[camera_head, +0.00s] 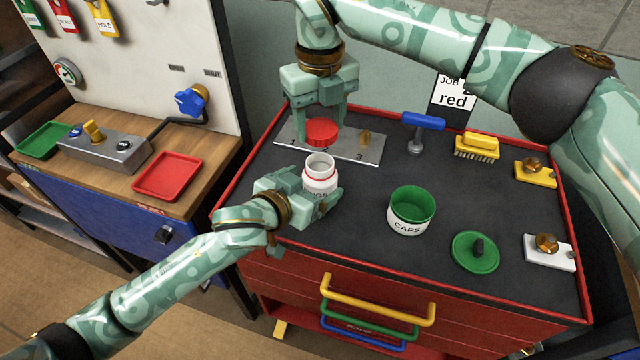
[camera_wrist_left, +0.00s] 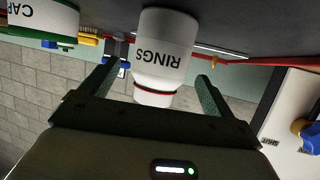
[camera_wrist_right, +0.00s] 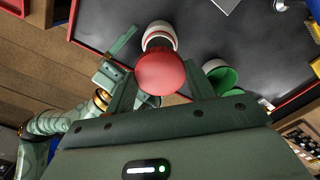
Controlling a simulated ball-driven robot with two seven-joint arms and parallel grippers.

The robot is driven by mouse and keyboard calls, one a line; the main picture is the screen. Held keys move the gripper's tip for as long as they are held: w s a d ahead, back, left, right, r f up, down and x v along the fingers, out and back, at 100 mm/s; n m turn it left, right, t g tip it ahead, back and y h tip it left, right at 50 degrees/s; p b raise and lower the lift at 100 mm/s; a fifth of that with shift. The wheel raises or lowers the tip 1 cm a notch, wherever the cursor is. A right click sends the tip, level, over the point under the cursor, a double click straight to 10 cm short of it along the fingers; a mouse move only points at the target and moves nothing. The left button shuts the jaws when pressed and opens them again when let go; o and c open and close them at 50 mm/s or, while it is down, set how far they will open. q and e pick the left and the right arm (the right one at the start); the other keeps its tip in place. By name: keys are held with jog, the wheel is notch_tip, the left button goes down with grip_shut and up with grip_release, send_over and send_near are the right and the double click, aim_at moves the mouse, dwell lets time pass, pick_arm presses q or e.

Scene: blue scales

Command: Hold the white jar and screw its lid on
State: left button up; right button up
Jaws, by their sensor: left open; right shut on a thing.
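The white jar (camera_head: 320,182), labelled RINGS with a red ring near its open mouth, stands upright on the dark bench top; it also shows in the left wrist view (camera_wrist_left: 163,50). My left gripper (camera_head: 318,202) is open, with one finger on each side of the jar. My right gripper (camera_head: 322,115) points down and is shut on the red lid (camera_head: 321,132). The lid is above and behind the jar in the head view, apart from it. In the right wrist view the lid (camera_wrist_right: 162,73) partly covers the jar (camera_wrist_right: 159,36).
A grey numbered plate (camera_head: 365,148) lies behind the jar. A white and green CAPS tub (camera_head: 411,222) and a green lid (camera_head: 476,252) stand to the right. A blue-handled tool (camera_head: 423,121) and yellow brush (camera_head: 477,147) are farther back. A red rim edges the bench.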

pick_arm(q)
jog(key=shift+x, duration=1.8)
jog(key=c, duration=1.5)
pick_arm(e)
send_over(319, 155)
jog(key=s, duration=0.2)
jog(key=shift+s+d+f, duration=0.1)
jog(key=shift+s+f, duration=0.05)
jog(key=shift+f, duration=2.35)
jog(key=shift+f, duration=0.9)
jog(key=shift+f, duration=0.6)
